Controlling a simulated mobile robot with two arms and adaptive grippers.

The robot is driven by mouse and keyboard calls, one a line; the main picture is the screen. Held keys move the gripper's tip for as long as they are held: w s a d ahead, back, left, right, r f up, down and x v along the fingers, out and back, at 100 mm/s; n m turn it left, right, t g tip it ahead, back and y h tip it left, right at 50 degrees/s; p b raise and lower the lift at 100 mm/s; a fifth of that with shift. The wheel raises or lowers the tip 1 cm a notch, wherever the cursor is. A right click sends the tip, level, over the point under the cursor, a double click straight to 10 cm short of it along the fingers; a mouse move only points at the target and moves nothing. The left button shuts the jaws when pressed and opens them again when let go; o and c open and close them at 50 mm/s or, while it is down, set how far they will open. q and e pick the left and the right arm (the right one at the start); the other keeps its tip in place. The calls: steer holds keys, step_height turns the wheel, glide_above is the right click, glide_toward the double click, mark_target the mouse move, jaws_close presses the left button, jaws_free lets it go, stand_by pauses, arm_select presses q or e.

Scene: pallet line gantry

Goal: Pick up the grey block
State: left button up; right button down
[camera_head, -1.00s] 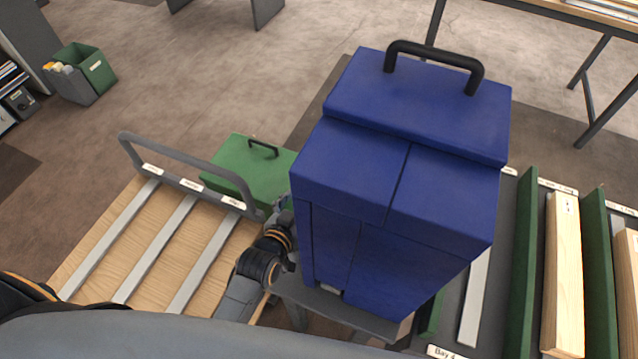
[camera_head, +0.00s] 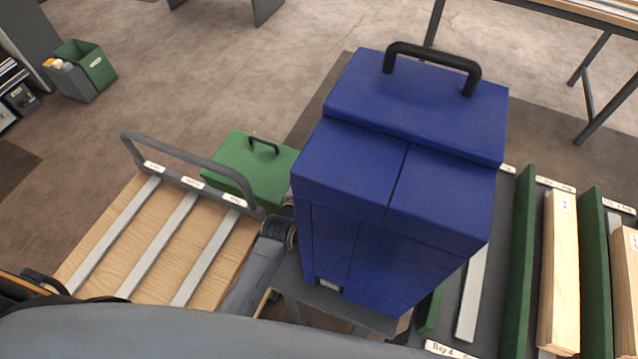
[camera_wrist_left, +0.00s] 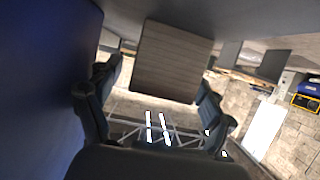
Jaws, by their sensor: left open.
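A grey-brown block (camera_wrist_left: 172,60) with a wood-like grain shows in the left wrist view, ahead of and between the fingers of my left gripper (camera_wrist_left: 157,80). The gripper is open, with a finger on either side of the block in the picture. I cannot tell how far the block is from the fingertips, and I see no contact. In the head view my left arm passes behind the tall blue cabinet, which hides the gripper and the block. My right gripper is in neither view.
The blue cabinet (camera_head: 400,185) with a black handle fills the middle and stands close beside my left arm. A slatted wooden rack (camera_head: 150,235) and a green box (camera_head: 250,165) are to the left. Green dividers (camera_head: 522,260) and pale wooden blocks (camera_head: 560,270) are at right.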

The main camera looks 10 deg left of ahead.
arm_select(q)
steer(key=c, duration=1.3)
steer(key=shift+w, duration=0.1)
